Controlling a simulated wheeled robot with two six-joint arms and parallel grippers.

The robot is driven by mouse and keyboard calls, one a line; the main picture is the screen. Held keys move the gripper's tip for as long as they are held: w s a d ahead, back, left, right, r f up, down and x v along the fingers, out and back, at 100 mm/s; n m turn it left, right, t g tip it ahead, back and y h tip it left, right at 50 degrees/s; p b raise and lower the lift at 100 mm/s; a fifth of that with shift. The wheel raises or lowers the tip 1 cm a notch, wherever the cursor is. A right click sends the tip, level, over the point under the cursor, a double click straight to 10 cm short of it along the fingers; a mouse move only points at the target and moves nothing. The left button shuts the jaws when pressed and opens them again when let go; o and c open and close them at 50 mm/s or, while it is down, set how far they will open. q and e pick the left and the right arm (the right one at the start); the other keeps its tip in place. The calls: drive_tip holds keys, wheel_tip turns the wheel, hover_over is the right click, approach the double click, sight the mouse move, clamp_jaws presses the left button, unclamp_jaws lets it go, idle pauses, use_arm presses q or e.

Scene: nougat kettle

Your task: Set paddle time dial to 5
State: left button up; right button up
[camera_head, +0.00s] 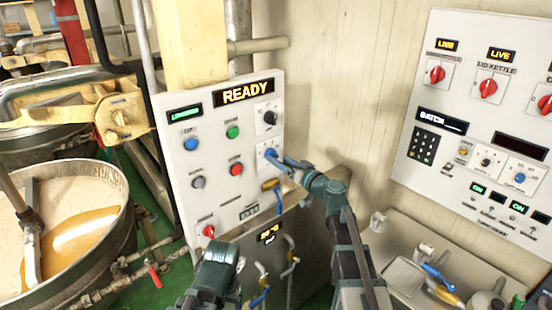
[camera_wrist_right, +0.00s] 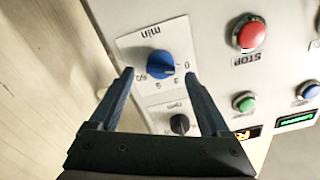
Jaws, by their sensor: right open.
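The blue time dial (camera_head: 270,154) sits on a white plate at the right side of the white control panel, below a black dial. In the right wrist view the blue dial (camera_wrist_right: 160,63) appears upside down, with "min" and small numbers around it. A pale mark on the knob seems to face the 0 side. My right gripper (camera_head: 284,162) is at the blue dial in the head view. In the right wrist view its open fingers (camera_wrist_right: 158,75) stand on either side of the knob, with gaps; I cannot tell how deep they reach.
The panel also carries a black rpm dial (camera_wrist_right: 180,124), a red STOP button (camera_wrist_right: 252,35), a green button (camera_head: 232,132) and a READY display (camera_head: 246,92). A second panel (camera_head: 470,110) is on the right wall. A kettle (camera_head: 60,225) of amber liquid stands at left.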

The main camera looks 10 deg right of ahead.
sight(275, 157)
drive_tip(key=shift+x, duration=1.6)
drive_tip(key=shift+s, duration=0.1)
clamp_jaws()
